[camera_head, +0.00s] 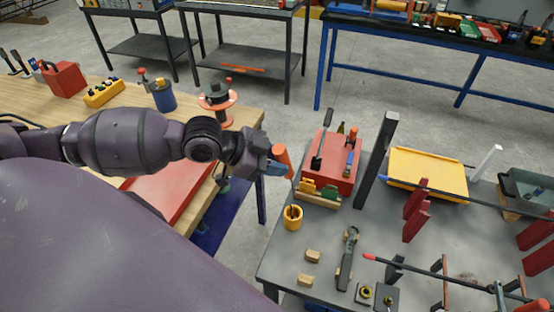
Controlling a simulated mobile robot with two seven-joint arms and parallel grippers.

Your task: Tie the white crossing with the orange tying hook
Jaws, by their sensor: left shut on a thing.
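My left gripper (275,168) is over the gap between the wooden bench and the grey table, just left of a red tool block. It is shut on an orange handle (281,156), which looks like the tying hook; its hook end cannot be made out. Dark rebar rods (460,195) run across the right of the grey table, held by dark red supports (416,211). I cannot clearly pick out the white crossing; a white upright piece (487,162) stands at the back right. My right gripper is not in view.
The red tool block (338,178) holds upright tools beside a tall dark post (377,160). A yellow tray (429,173), a yellow cup (292,217) and a dark hand tool (347,258) are on the grey table (290,255). The wooden bench (225,100) is left.

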